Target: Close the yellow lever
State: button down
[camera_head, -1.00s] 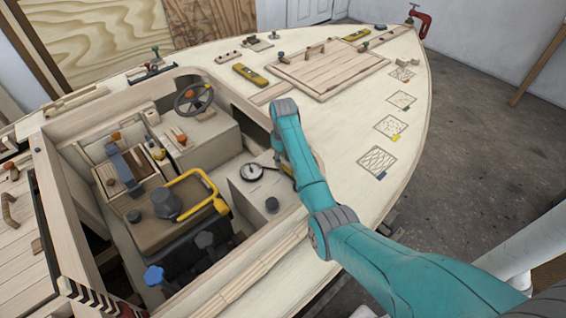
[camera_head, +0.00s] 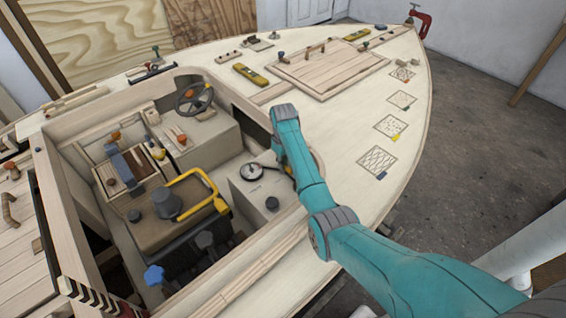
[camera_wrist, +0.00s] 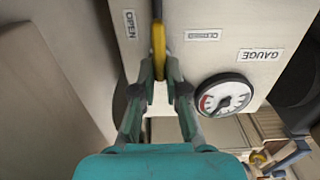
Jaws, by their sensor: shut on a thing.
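The yellow lever (camera_wrist: 158,42) stands out from a pale panel (camera_wrist: 225,18) at the top middle of the wrist view. It lies between the fingertips of my gripper (camera_wrist: 160,78), which is shut on it. An OPEN label (camera_wrist: 129,24) is left of the lever, and a smaller label (camera_wrist: 202,35), too small to read surely, is right of it. In the head view my arm reaches over the hull's side into the cockpit.
A round gauge (camera_wrist: 225,96) with a GAUGE label (camera_wrist: 260,55) sits close right of my fingers. In the head view, a yellow bent bar (camera_head: 214,190), a steering wheel (camera_head: 194,99) and a blue knob (camera_head: 154,274) stand in the cockpit.

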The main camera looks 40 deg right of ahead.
jog(key=m, duration=0.8)
jog(key=shift+m, duration=0.3)
jog(key=m, duration=0.4)
jog(key=shift+m, duration=2.5)
jog(key=c, duration=1.2)
grip_release()
